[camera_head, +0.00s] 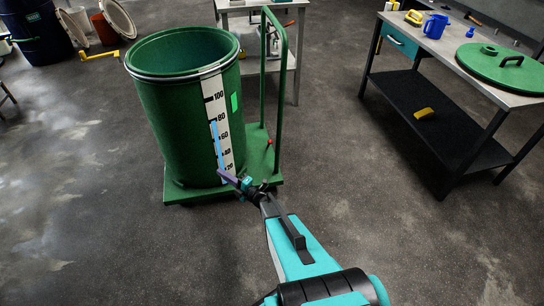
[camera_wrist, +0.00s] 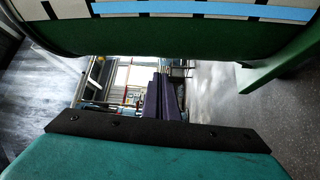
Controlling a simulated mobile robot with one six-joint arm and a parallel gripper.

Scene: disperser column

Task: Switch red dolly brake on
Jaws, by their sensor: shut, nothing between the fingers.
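A green dolly (camera_head: 190,196) with a tall green push handle (camera_head: 286,70) carries a large open green drum (camera_head: 170,120). A small red knob (camera_head: 269,142), which looks like the dolly brake, stands on the deck right of the drum, near the handle. Its exact setting is too small to tell. My gripper (camera_head: 226,177) is at the front of the drum, by the low end of its scale, left of and nearer than the red knob. Its purple fingers (camera_wrist: 167,98) are shut and empty in the wrist view. The red knob does not show clearly there.
A workbench (camera_head: 455,70) at right holds a blue jug (camera_head: 435,26) and a green lid (camera_head: 505,68); a yellow item (camera_head: 424,113) lies on its lower shelf. A pale table (camera_head: 250,4) stands behind the dolly. The floor between dolly and workbench is clear.

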